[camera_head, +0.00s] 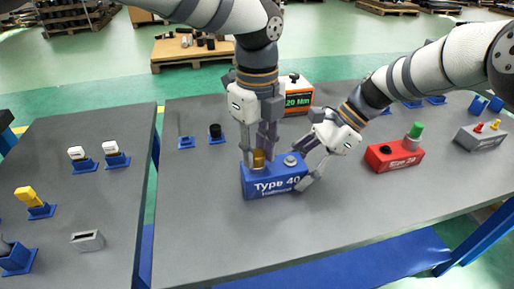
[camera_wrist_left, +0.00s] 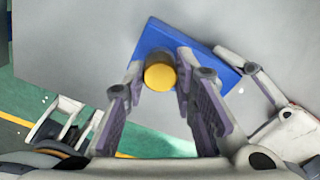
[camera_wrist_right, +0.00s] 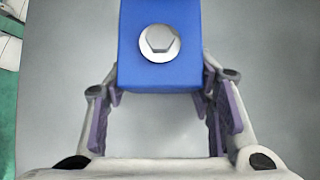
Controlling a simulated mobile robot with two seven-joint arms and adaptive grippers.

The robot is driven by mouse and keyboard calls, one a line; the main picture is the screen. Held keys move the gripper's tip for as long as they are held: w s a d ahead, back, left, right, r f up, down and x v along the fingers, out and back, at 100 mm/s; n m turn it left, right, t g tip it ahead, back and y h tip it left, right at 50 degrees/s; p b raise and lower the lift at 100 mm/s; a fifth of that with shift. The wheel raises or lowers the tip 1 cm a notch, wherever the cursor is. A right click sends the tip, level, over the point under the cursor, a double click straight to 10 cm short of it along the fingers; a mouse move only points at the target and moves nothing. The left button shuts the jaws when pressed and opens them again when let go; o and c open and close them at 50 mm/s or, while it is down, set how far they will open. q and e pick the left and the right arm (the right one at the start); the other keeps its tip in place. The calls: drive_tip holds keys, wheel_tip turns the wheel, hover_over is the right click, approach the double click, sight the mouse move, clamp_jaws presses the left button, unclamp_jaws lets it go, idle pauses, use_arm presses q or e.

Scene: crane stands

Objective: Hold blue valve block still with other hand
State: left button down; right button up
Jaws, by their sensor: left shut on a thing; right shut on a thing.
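The blue valve block (camera_head: 268,187), labelled "Type 40", stands upright on the grey table. A yellow round plug (camera_wrist_left: 160,76) rises from its left part, and a grey hex plug (camera_wrist_right: 160,43) sits on its right part. My left gripper (camera_head: 258,157) comes down from above and is shut on the yellow plug. My right gripper (camera_head: 304,168) reaches in from the right and is shut on the right end of the blue valve block, one finger on each side. In the right wrist view the block's end (camera_wrist_right: 160,75) lies between the fingers.
A red block (camera_head: 394,160) with a green plug stands to the right, a grey block (camera_head: 480,138) farther right. An orange-and-green device (camera_head: 298,96) stands behind. A side table (camera_head: 100,210) at left holds small parts. The table front is clear.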

use_arm(q)
drive_tip(key=m, duration=0.5)
drive_tip(key=shift+m, duration=0.4)
drive_tip(key=c, duration=1.2)
unclamp_jaws()
drive_tip(key=shift+c, duration=0.2)
drive_tip(key=shift+c, duration=0.8)
